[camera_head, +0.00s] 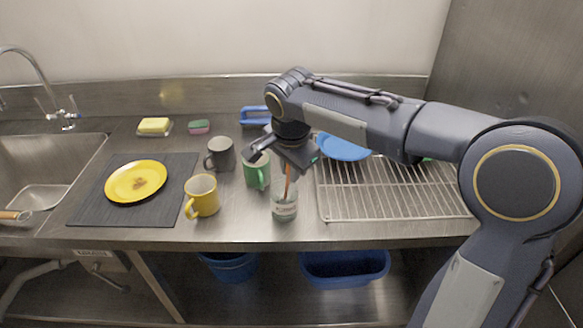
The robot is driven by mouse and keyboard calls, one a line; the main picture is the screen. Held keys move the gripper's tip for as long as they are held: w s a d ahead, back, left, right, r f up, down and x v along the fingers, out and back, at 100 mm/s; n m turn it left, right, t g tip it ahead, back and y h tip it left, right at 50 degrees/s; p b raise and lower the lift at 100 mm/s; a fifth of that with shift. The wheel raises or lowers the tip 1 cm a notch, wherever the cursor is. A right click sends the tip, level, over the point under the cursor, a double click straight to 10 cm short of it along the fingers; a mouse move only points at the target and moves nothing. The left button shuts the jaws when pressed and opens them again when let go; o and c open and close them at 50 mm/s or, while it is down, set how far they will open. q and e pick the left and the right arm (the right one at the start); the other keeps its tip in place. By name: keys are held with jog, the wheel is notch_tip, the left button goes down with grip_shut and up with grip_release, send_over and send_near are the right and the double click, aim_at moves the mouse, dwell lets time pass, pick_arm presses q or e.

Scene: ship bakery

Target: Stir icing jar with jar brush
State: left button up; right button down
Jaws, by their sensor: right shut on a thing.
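The icing jar (284,211) is a small clear glass with a pale label, standing upright near the counter's front edge. My right gripper (287,165) is above it, shut on the jar brush (288,184). The brush shows as a thin brown handle running down from the fingers to the jar's mouth. Its lower end seems to be inside the jar, but I cannot make out the bristles. My left gripper is not in view.
A green mug (257,177) stands close behind the jar, with a yellow mug (203,196) and a grey mug (221,154) to the left. A wire rack (375,211) lies right of the jar. A yellow plate (119,193) rests on a dark mat (92,214) beside the sink (84,152).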

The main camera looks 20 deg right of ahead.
jog(key=p+v, duration=0.7)
jog(key=v, duration=0.3)
jog(key=shift+w+d+r+p, duration=0.25)
jog(key=shift+w+d+p, duration=0.05)
jog(key=shift+d, duration=0.2)
dwell(0.8)
notch_tip(320, 180, up, 5)
jog(key=p, duration=0.4)
dwell(0.3)
